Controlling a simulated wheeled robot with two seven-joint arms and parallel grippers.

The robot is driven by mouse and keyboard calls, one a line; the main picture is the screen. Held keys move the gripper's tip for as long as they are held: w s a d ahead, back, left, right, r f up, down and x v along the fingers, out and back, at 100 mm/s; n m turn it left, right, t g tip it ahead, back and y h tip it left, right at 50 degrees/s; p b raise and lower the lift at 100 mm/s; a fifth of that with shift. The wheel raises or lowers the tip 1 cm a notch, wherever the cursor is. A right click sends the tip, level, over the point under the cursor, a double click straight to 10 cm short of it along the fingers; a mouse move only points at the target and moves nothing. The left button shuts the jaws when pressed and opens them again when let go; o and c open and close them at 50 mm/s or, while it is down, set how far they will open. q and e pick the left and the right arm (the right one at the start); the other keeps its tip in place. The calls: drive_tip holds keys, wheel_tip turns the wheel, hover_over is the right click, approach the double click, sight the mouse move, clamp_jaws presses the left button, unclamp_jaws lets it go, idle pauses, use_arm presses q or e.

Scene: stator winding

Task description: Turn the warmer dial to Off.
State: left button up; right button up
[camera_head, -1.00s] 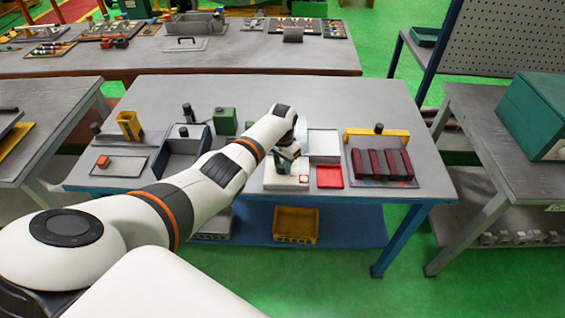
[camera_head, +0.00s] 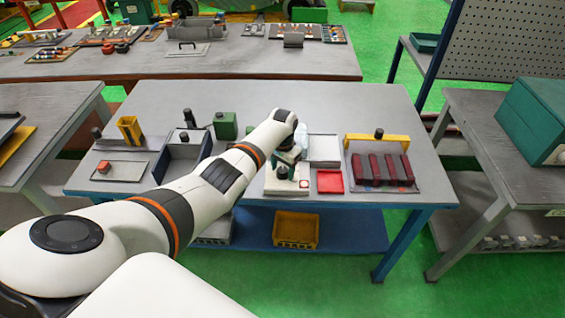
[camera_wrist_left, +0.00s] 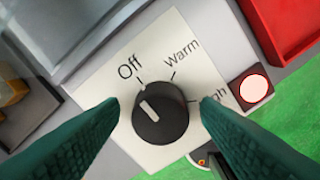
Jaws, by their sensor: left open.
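The warmer dial (camera_wrist_left: 160,115) is a round black knob with a white pointer line, on a pale plate (camera_wrist_left: 100,90) marked Off, Warm and High. The pointer aims up and left, roughly toward the Off mark. The High label is partly covered by a finger. My left gripper (camera_wrist_left: 160,103) is open, with one green finger on each side of the dial; I cannot tell whether either touches it. In the head view my left gripper (camera_head: 287,163) is over the white warmer panel (camera_head: 276,187), hiding most of the dial. My right gripper is not in view.
A round red-and-white button (camera_wrist_left: 254,88) sits beside the dial plate. A red tray (camera_head: 330,181) and a white tray (camera_head: 323,148) lie to the right. A rack of dark red blocks (camera_head: 412,192) stands further right. A green box (camera_head: 225,126) stands behind my arm.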

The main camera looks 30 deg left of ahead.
sight(283, 170)
use_arm(q)
drive_tip(key=shift+r, duration=0.45)
wheel_tip(283, 170, up, 11)
drive_tip(key=b, duration=0.1)
